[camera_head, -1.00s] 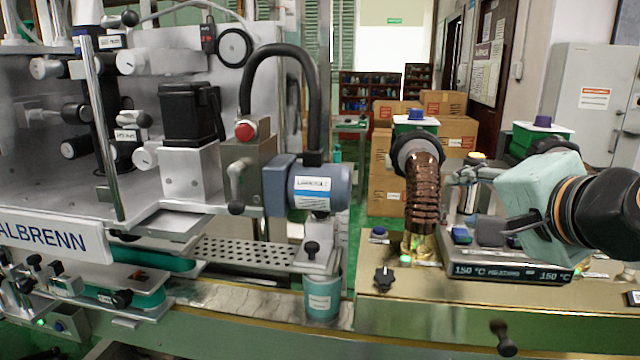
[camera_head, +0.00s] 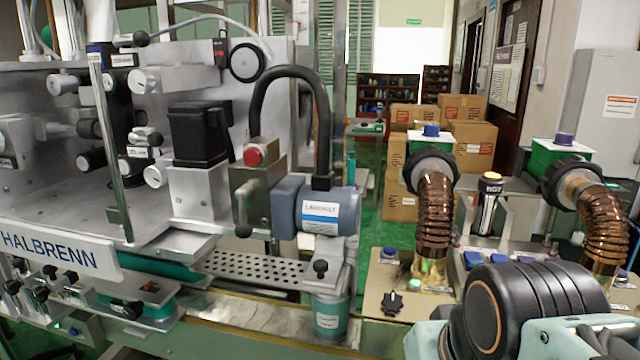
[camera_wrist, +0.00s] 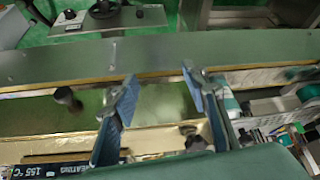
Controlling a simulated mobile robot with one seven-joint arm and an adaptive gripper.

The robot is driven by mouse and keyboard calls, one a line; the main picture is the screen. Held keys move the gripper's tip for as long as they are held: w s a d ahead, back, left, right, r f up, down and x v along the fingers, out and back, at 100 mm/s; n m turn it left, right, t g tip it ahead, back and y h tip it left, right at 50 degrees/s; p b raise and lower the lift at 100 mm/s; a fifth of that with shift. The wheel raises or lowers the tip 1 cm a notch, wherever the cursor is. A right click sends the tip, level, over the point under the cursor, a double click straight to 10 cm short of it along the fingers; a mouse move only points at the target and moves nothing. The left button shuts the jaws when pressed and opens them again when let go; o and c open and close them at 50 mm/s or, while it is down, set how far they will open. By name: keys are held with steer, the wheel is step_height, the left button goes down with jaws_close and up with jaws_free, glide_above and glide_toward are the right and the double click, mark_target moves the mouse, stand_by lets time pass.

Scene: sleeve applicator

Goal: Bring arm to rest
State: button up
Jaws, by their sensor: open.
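My gripper (camera_wrist: 160,78) shows in the wrist view with its two blue-padded fingers spread apart and nothing between them. Behind the fingers lie a green machine edge and a brass-coloured plate (camera_wrist: 165,105). In the head view my arm fills the lower right corner as a black joint and a pale teal link. The gripper itself is out of that view.
The labelling machine (camera_head: 200,190) stands at the left, with a teal cup (camera_head: 330,318) at its conveyor end. Two ribbed copper hoses (camera_head: 433,215) (camera_head: 604,232) rise from the heater bench at the right. Cardboard boxes (camera_head: 462,107) stand behind; green floor shows between.

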step_height(320, 180, up, 21)
steer(key=p, duration=1.9)
steer(key=shift+r, duration=0.15)
steer(key=shift+d, duration=0.1)
stand_by(0.6)
